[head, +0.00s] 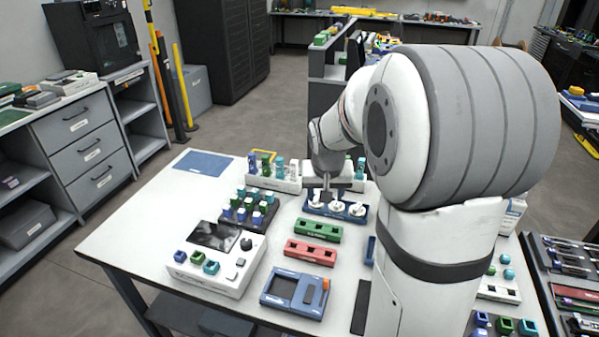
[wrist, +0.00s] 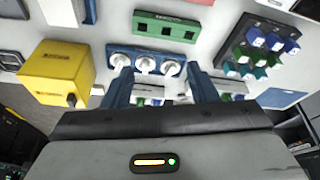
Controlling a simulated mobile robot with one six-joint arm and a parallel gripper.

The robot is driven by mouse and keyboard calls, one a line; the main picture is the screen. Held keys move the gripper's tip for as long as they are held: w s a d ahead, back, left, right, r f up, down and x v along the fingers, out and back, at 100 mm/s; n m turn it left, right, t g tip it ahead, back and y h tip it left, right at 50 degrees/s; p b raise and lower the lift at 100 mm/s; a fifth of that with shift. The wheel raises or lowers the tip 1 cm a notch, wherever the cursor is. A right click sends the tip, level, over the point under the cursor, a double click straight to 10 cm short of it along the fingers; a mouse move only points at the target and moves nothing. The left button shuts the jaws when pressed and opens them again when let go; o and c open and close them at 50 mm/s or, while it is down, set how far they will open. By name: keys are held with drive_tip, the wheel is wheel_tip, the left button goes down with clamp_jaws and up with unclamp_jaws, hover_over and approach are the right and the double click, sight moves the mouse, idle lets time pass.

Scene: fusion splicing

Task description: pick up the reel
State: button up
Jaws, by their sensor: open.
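Three white reels sit in a row in a blue holder (head: 341,216); the left one (head: 317,204), the middle one (head: 337,207) and the right one (head: 357,210) all show in the head view. In the wrist view the reels (wrist: 146,65) and the blue holder (wrist: 150,51) lie just ahead of my fingertips. My gripper (head: 326,192) points down over the left part of the holder. In the wrist view my gripper (wrist: 160,70) has its fingers wide apart, with no reel held. I cannot tell how high it is above the reels.
Near the holder are a green block (head: 318,230), a red block (head: 311,252) and a dark rack (head: 242,216) of coloured pieces. A white rack (head: 272,183) stands behind. A white device (head: 215,266) is front left. A yellow box (wrist: 57,72) shows in the wrist view.

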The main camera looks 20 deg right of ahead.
drive_tip(key=w+d+f+m, duration=0.2)
drive_tip(key=w+d+f, duration=0.45)
drive_tip(key=w, duration=0.25)
hover_over(336, 204)
drive_tip(key=shift+h, duration=0.4)
wheel_tip(336, 204, down, 6)
drive_tip(key=shift+r, duration=0.1)
drive_tip(key=shift+t, duration=0.3)
drive_tip(key=shift+p+x, duration=0.55)
drive_tip(key=shift+x, duration=2)
drive_tip(key=shift+s, duration=0.1)
drive_tip(key=shift+c, duration=0.5)
drive_tip(key=c, duration=0.4)
wheel_tip(336, 204, up, 10)
drive_tip(key=shift+b, duration=0.3)
